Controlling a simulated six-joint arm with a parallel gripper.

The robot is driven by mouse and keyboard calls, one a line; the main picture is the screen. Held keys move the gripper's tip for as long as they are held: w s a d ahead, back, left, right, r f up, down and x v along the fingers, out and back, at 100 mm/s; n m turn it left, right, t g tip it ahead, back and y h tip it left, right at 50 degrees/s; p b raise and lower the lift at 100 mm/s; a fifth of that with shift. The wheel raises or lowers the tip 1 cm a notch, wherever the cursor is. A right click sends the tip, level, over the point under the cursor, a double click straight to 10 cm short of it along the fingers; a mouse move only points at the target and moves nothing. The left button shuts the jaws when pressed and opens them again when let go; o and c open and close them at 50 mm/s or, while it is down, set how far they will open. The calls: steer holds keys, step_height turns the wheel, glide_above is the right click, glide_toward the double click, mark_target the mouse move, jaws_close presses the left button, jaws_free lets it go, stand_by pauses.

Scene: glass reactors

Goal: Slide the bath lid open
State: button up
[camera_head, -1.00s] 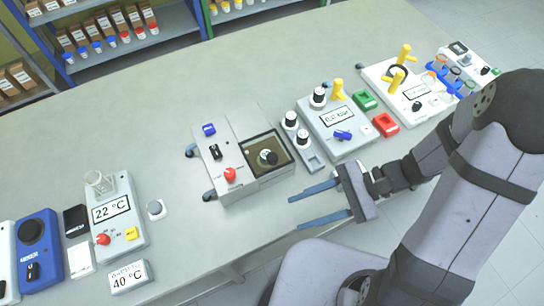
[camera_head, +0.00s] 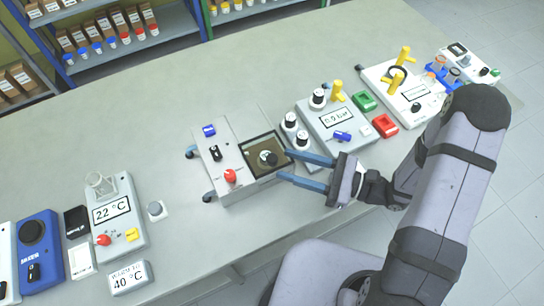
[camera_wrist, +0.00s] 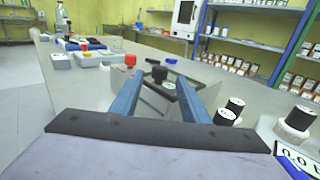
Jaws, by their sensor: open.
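The bath (camera_head: 237,187) is a pale grey unit on the bench. Its dark, see-through lid (camera_head: 256,147) lies over the right part and carries a black round knob (camera_head: 267,159). My gripper (camera_head: 283,164) is open, its two blue fingers pointing left at the lid's right side. In the wrist view, the black knob (camera_wrist: 159,74) shows between the fingertips of my gripper (camera_wrist: 161,78). I cannot tell whether the fingers reach past the knob; nothing is held.
The bath's red knob (camera_head: 230,176) sits left of the lid. Black-topped knobs (camera_head: 290,120) and a pressure unit (camera_head: 325,125) stand close behind the upper finger. A heater unit (camera_head: 117,213) is farther left. The bench between it and the bath is mostly clear.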

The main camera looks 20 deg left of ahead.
mark_target(272, 160)
steer(key=shift+a+p, duration=0.85)
steer(key=shift+a, duration=1.95)
